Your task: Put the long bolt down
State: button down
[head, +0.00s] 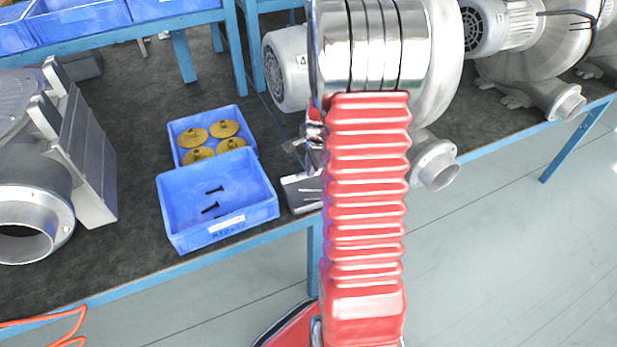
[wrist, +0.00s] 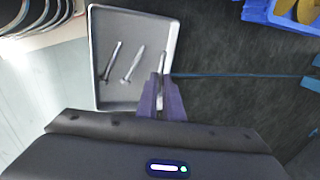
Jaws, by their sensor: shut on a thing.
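My gripper (wrist: 160,86) has purple fingers in the wrist view, shut on a silver bolt (wrist: 161,63) whose end sticks out past the fingertips. Its full length is hidden by the fingers. The held bolt appears over the right wall of a shallow grey tray (wrist: 135,22); I cannot tell whether it touches. A darker bolt (wrist: 112,60) and a lighter silver bolt (wrist: 133,63) lie in the tray, side by side and apart. In the head view the tray (head: 296,205) is partly hidden behind my red arm, and the fingers cannot be made out.
Left of the tray stands a blue bin (head: 182,239) with two black bolts (head: 211,207). Behind it is another blue bin (head: 242,124) with several yellow discs (head: 225,128). A grey blower (head: 60,221) stands at left, more at back right. The bench's front edge is close to the tray.

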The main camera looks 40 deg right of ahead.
aim_at(309, 182)
jog(key=shift+f, duration=0.1)
jog(key=shift+f, duration=1.8)
jog(key=c, duration=2.2)
grip_release()
jog(key=shift+f, duration=0.1)
jog(key=v, duration=1.2)
jog(key=shift+s, duration=0.1)
